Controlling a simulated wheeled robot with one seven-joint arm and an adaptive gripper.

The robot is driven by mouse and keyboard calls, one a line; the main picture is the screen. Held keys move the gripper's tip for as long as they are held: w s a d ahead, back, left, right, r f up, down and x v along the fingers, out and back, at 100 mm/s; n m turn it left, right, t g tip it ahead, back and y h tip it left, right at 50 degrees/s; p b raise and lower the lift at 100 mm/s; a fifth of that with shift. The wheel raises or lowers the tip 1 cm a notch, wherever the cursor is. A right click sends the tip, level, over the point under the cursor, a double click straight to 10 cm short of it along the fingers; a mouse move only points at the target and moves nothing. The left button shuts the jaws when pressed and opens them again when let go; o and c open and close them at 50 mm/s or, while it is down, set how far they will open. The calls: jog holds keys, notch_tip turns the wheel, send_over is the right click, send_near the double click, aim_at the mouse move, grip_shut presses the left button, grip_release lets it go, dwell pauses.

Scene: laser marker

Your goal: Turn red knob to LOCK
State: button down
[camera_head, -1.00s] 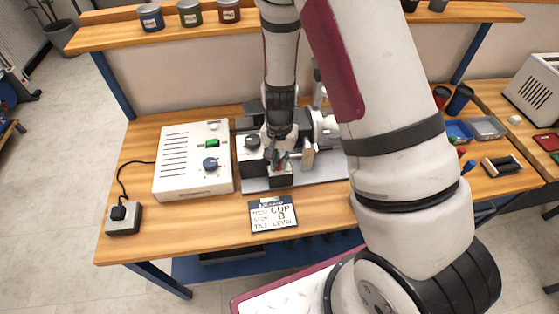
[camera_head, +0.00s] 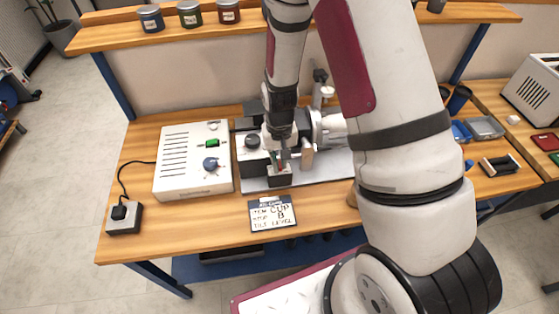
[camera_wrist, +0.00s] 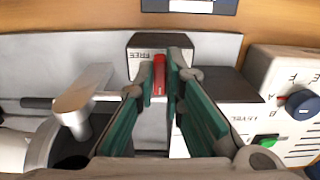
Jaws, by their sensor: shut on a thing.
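The red knob (camera_wrist: 159,75) is a narrow upright bar on a small black-topped block (camera_wrist: 140,42) with the word FREE beside the knob. In the wrist view my gripper (camera_wrist: 161,88) has its green-padded fingers on either side of the knob, shut on it. The knob looks roughly in line with the fingers. No LOCK mark shows; part of the block top is hidden by the fingers. In the head view my gripper (camera_head: 279,160) is over the front block (camera_head: 280,181), and the knob is mostly hidden there.
A white control box (camera_head: 180,175) with a blue knob and green button stands to the left. A metal lever (camera_wrist: 84,92) lies left of my fingers in the wrist view. A sign card (camera_head: 272,215) lies at the table front.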

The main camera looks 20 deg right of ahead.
dwell(0.3)
jog(key=c, duration=2)
grip_release()
jog(key=shift+o, duration=0.2)
jog(key=shift+r, duration=0.15)
notch_tip(320, 180, up, 12)
notch_tip(320, 180, up, 7)
jog(key=p, duration=0.3)
send_over(280, 164)
jog(key=shift+a, duration=0.1)
